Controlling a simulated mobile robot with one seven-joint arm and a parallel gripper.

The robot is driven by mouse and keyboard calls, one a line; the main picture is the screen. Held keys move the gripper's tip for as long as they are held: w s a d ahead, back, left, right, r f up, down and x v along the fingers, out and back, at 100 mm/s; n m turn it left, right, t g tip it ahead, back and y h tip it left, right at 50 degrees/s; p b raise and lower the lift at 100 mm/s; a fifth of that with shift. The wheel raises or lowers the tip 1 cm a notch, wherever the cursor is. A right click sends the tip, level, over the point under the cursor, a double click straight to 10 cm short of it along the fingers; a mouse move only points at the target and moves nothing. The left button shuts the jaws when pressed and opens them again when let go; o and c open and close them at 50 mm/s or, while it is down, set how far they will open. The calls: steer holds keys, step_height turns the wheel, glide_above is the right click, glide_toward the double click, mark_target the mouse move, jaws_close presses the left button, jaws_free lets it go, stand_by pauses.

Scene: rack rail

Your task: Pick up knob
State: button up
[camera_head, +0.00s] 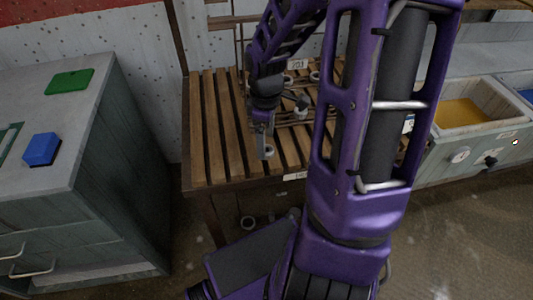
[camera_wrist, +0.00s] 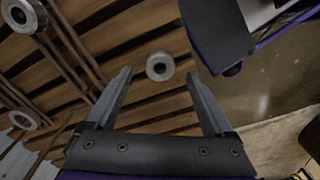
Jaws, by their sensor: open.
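A small round grey metal knob with a dark centre (camera_wrist: 159,66) shows between and just beyond my fingertips in the wrist view. It lies at the slatted wooden rack (camera_head: 207,130). My gripper (camera_wrist: 158,80) is open, with one finger on either side of the knob in the picture and nothing held. In the head view, my gripper (camera_head: 264,143) points down over the rack's front part, and a small grey round piece (camera_head: 268,152) shows at its tips. Whether the fingers touch the knob cannot be told.
Other round metal pieces (camera_wrist: 20,15) (camera_wrist: 23,120) sit on rods at left in the wrist view. In the head view, a grey cabinet (camera_head: 130,150) with a blue block (camera_head: 42,149) and green plate (camera_head: 70,81) stands left. A bin with yellow content (camera_head: 461,113) stands right.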

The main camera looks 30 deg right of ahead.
mark_target(267, 152)
step_height(267, 152, down, 3)
steer(key=shift+r+b, duration=0.1)
steer(key=shift+b, duration=0.2)
steer(key=shift+c, duration=0.4)
jaws_close()
